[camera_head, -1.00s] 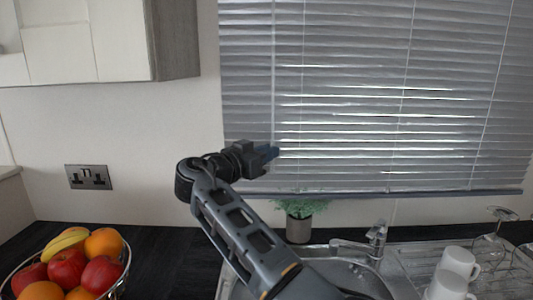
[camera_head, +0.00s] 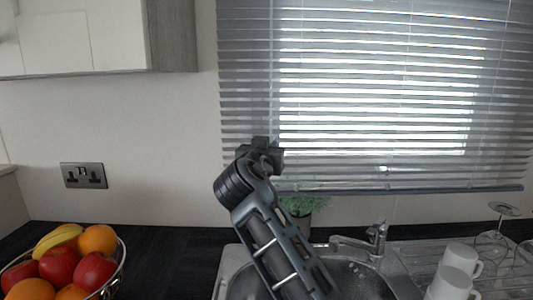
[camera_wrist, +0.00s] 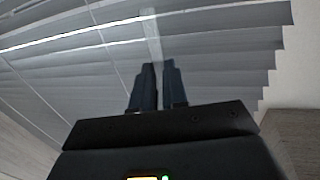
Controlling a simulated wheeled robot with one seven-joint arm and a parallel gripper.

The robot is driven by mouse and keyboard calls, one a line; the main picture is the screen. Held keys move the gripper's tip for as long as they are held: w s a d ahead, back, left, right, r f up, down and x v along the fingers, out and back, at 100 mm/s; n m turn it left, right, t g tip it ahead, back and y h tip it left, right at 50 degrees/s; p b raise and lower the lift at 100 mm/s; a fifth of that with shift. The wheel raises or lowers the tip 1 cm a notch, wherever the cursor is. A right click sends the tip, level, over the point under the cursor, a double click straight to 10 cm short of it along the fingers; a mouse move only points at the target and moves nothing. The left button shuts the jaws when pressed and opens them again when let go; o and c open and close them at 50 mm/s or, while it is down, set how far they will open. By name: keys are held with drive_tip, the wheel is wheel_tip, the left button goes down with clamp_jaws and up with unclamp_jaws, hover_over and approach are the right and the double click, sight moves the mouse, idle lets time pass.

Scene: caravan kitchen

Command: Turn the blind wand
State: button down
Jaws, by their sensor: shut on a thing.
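The window blind (camera_head: 380,80) hangs over the sink, with its slats tilted open and bright light showing between them. The pale, thin blind wand (camera_wrist: 152,35) runs down in front of the slats in the wrist view, into the gap between my fingertips. My gripper (camera_wrist: 157,76) is shut on the wand, with the two dark fingers close on either side of it. In the head view my gripper (camera_head: 262,145) is at the blind's lower left part, and my own arm partly hides the fingers and the wand's lower end.
A potted plant (camera_head: 303,207) stands below the blind, partly behind my arm. The tap (camera_head: 372,243) and sink are to its right, with white mugs (camera_head: 459,262) and upturned glasses (camera_head: 494,245) on the drainer. A fruit bowl (camera_head: 119,268) is at left. A cabinet (camera_head: 172,36) hangs upper left.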

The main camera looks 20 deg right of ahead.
drive_tip(key=shift+s+d+n+t+y+p, duration=0.1)
drive_tip(key=shift+d+n+t+y+p, duration=0.25)
drive_tip(key=shift+n+y, duration=1.35)
drive_tip(key=shift+d+n+t+y+p, duration=0.35)
drive_tip(key=shift+n+y, duration=0.7)
drive_tip(key=shift+y, duration=1.4)
drive_tip(key=shift+s+d+n+t+y+p, duration=0.15)
drive_tip(key=shift+n+t+y, duration=0.35)
drive_tip(key=shift+n+y, duration=1.2)
drive_tip(key=shift+w+f+y, duration=0.1)
drive_tip(key=shift+y, duration=0.55)
drive_tip(key=c, duration=1.4)
unclamp_jaws()
